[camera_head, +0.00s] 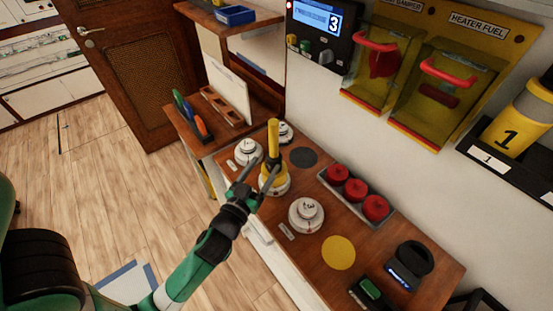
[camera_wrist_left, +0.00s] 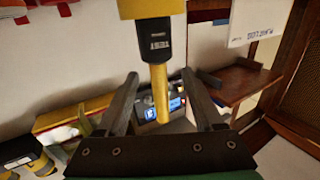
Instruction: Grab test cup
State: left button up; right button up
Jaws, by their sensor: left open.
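The yellow test cup (camera_head: 273,179) stands upright on the wooden counter (camera_head: 310,262), with a black collar and a tall yellow handle above it. A white base shows around its foot. In the left wrist view the yellow handle (camera_wrist_left: 160,92) hangs between the two fingers, with the labelled black collar and part of the yellow cup at the top edge. My left gripper (camera_head: 264,167) is open, its fingers on either side of the tool around collar height. Contact cannot be told. My right gripper is not in view.
White round detectors stand nearby: one left (camera_head: 247,151), one behind (camera_head: 285,133), one in front (camera_head: 306,214). A tray (camera_head: 327,181) with three red domes lies to the right. A black holder (camera_head: 410,264) is near the right end. A shelf with coloured items stands behind.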

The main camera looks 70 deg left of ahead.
aim_at(271, 156)
pick_arm(q)
jog(key=x, duration=0.3)
jog(key=shift+w+a+r+p, duration=0.1)
jog(key=shift+w+r+p, duration=0.05)
jog(key=shift+r+p, duration=0.15)
jog(key=shift+w+a+f, duration=0.2)
jog(key=shift+w+a, duration=0.05)
jog(key=shift+w, duration=0.1)
jog(key=p+x, duration=0.1)
jog(key=x, duration=0.3)
jog(key=shift+w+r+p, duration=0.2)
jog(key=shift+w+p, duration=0.05)
jog(key=shift+p, duration=0.1)
jog(key=shift+w+a+f, duration=0.1)
jog(key=shift+w+a, duration=0.2)
grip_shut()
jog(key=shift+f, duration=0.1)
